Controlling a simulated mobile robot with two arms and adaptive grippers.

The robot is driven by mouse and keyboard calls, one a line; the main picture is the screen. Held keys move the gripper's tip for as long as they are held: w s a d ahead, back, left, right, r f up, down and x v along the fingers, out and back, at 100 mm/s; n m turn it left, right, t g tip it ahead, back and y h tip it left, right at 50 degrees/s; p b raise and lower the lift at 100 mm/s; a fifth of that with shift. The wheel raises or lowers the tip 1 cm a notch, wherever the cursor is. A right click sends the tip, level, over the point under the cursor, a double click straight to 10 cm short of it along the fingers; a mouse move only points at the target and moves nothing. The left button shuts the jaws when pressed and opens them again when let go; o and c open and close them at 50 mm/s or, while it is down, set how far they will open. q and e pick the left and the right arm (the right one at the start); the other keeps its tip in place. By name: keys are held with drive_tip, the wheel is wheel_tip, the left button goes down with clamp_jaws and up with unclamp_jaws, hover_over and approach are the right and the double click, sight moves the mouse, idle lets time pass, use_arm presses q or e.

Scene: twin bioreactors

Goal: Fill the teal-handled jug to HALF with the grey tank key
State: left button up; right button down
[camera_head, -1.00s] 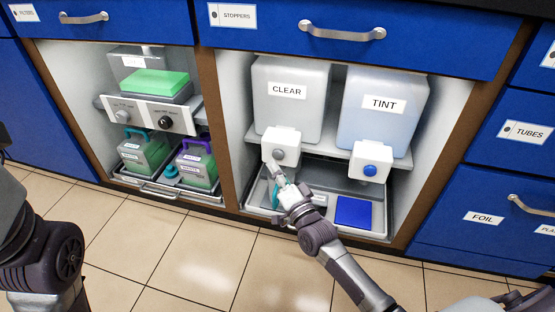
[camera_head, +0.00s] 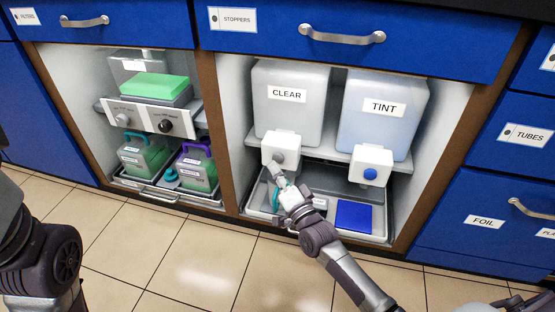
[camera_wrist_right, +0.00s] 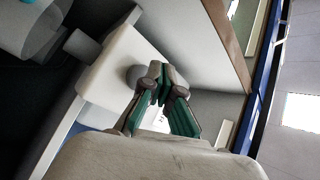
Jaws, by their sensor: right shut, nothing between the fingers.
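The clear tank (camera_head: 290,112) stands on the right bay's shelf, with a grey key (camera_head: 278,157) on its white tap block (camera_head: 281,145). The key also shows in the right wrist view (camera_wrist_right: 136,76). My right gripper (camera_head: 281,181) is shut and empty just below the key; its fingertips (camera_wrist_right: 161,76) look very close to the key, but contact is unclear. The jug's fill level cannot be read. My left gripper is out of view.
The tint tank (camera_head: 384,113) with a blue key (camera_head: 370,173) stands to the right. A blue pad (camera_head: 354,215) lies in the grey tray (camera_head: 322,225). In the left bay are a teal-handled jug (camera_head: 143,160) and a purple-handled jug (camera_head: 197,172). The tiled floor is clear.

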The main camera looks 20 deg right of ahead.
idle(0.6)
drive_tip(key=shift+w+d, duration=0.25)
drive_tip(key=shift+w, duration=0.1)
drive_tip(key=shift+w+d, duration=0.3)
drive_tip(key=shift+w, duration=0.15)
idle(6.6)
